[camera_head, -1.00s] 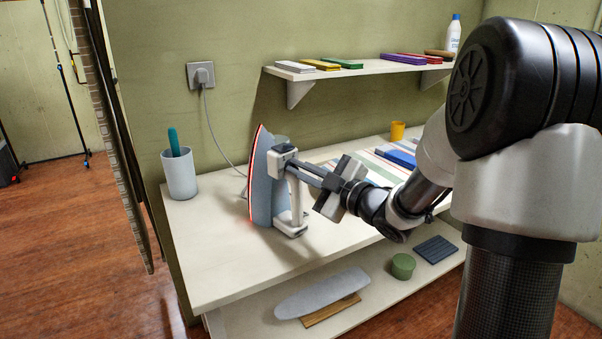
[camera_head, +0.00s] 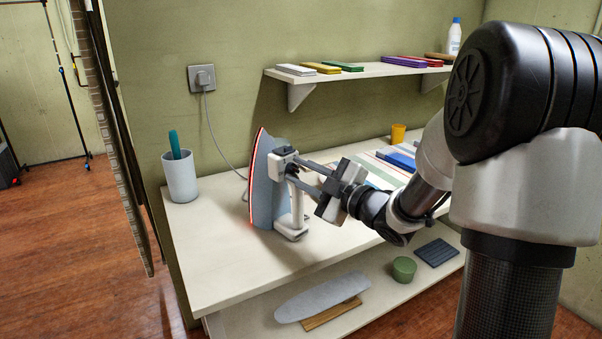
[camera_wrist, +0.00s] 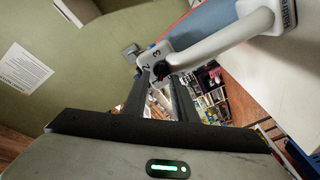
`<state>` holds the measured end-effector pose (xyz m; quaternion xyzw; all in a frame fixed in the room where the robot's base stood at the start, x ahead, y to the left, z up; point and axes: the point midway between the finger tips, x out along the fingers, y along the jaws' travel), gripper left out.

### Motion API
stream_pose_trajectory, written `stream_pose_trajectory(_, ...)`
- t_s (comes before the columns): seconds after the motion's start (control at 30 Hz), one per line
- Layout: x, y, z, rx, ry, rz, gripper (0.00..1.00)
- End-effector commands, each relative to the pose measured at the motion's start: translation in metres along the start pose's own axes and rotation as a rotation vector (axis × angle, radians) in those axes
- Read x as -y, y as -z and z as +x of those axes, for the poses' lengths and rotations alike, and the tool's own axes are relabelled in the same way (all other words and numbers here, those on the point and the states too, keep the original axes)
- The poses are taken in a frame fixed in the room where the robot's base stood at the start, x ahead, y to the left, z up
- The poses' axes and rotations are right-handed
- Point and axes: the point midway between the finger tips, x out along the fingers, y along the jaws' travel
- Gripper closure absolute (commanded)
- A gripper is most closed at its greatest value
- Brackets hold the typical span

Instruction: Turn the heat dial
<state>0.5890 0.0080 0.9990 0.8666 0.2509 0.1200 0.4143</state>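A grey-blue iron (camera_head: 266,185) stands upright on the white worktop, its red-edged soleplate facing left and its white handle (camera_head: 297,205) facing right. It shows partly in the wrist view (camera_wrist: 215,22). The small dark heat dial (camera_wrist: 160,68) is on the white end of the iron, with the numbers 2 and 3 printed beside it. My gripper (camera_head: 293,171) reaches in from the right with its two fingers apart. In the wrist view the fingertips (camera_wrist: 159,77) are close to the dial, one to each side. I cannot tell whether they touch it.
A cup (camera_head: 180,176) with a teal item stands at the worktop's left. A cord runs from the iron to a wall outlet (camera_head: 202,78). A wall shelf (camera_head: 380,70) with coloured items is above. The ironing-board-shaped piece (camera_head: 322,297) lies on the lower shelf. The front worktop is clear.

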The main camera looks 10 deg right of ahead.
Motion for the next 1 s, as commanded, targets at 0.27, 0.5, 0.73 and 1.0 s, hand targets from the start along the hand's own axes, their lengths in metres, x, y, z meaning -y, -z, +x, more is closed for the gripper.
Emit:
stream_pose_trajectory(0.27,-0.001,0.000,-0.006,0.002,0.000,0.001,0.74)
stream_pose_trajectory(0.5,-0.003,0.000,-0.051,0.006,-0.002,0.001,0.74)
stream_pose_trajectory(0.73,-0.002,0.000,-0.109,0.005,-0.003,0.001,0.74)
stream_pose_trajectory(1.0,-0.001,-0.001,-0.159,0.003,-0.002,0.001,0.74)
